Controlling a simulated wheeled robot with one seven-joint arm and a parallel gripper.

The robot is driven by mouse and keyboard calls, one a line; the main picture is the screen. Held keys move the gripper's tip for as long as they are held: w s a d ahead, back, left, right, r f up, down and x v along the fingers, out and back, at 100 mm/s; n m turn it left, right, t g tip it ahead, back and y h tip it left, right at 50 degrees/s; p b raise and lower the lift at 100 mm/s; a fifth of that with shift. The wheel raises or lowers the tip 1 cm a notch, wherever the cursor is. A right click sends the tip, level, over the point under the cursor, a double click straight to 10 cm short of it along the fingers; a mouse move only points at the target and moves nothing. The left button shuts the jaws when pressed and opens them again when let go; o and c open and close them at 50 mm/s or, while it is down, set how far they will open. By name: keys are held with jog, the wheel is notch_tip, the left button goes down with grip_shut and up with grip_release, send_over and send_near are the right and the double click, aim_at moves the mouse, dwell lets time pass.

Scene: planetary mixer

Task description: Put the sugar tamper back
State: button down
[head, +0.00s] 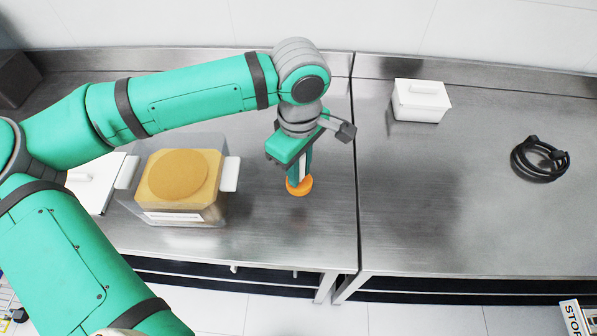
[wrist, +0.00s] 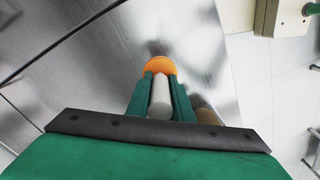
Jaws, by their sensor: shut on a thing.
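The sugar tamper has a pale grey handle and a round orange foot (head: 299,187). In the wrist view the tamper's handle (wrist: 160,97) lies between my two green fingers, with the orange foot beyond the tips. My gripper (head: 301,172) is shut on the handle and points down over the steel table, right of the clear sugar bin. In the head view the fingers hide most of the handle. I cannot tell whether the foot touches the table. The bin (head: 186,219) has white side handles, a label and tan contents with a round raised top.
A white lid (head: 95,190) with a handle lies left of the bin. A seam separates the tables. The steel right of my gripper is clear.

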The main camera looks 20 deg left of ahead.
jog(key=w+f, duration=0.1)
jog(key=w+a+f, duration=0.1)
jog(key=f, duration=0.1)
jog(key=w+f, duration=0.2)
jog(key=shift+a+f, duration=0.15)
jog(key=shift+a, duration=0.1)
jog(key=shift+w+a+f, duration=0.1)
jog(key=shift+w+f, duration=0.05)
jog(key=shift+f, duration=0.8)
jog(key=shift+w+f, duration=0.1)
jog(key=shift+f, duration=0.8)
jog(key=shift+f, duration=0.1)
jog(key=c, duration=1.6)
grip_release()
jog(key=shift+o, duration=0.2)
notch_tip(320, 180, up, 12)
